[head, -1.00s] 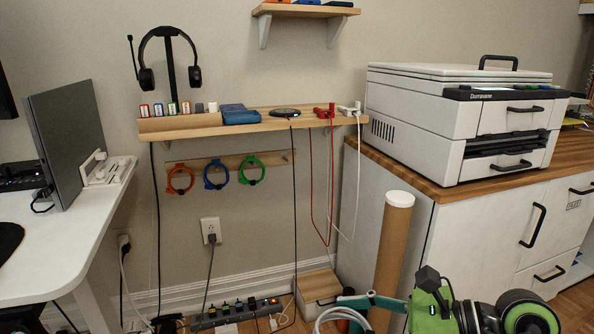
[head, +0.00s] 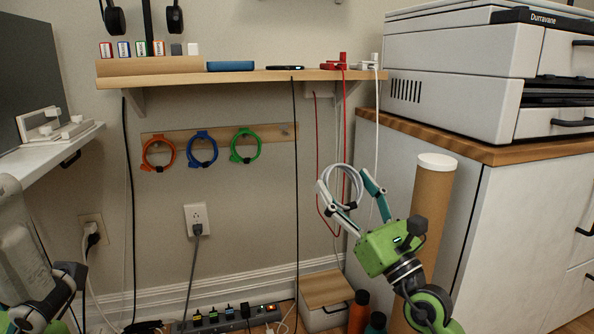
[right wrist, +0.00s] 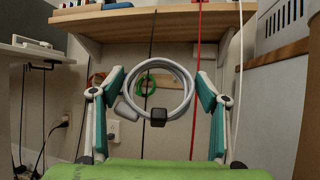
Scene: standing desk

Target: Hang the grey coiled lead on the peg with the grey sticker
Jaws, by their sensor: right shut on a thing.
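The grey coiled lead (head: 342,167) is a round grey loop between the fingers of my right gripper (head: 347,186), which is shut on it and holds it in the air. The right wrist view shows the loop (right wrist: 189,88) facing me, with a dark block at its bottom. The wooden peg rail (head: 220,149) is on the wall below the shelf, left of and behind the lead. Its rightmost peg (head: 285,132) is bare; its sticker colour is too small to tell. My left gripper (head: 62,290) is at the lower left edge; its fingers are unclear.
Orange (head: 146,155), blue (head: 190,152) and green (head: 234,150) coiled leads hang on the rail. A shelf (head: 270,76) juts out above. Black, red and white cables hang beside the rail. A cardboard tube (head: 428,200) and cabinet (head: 530,220) stand right.

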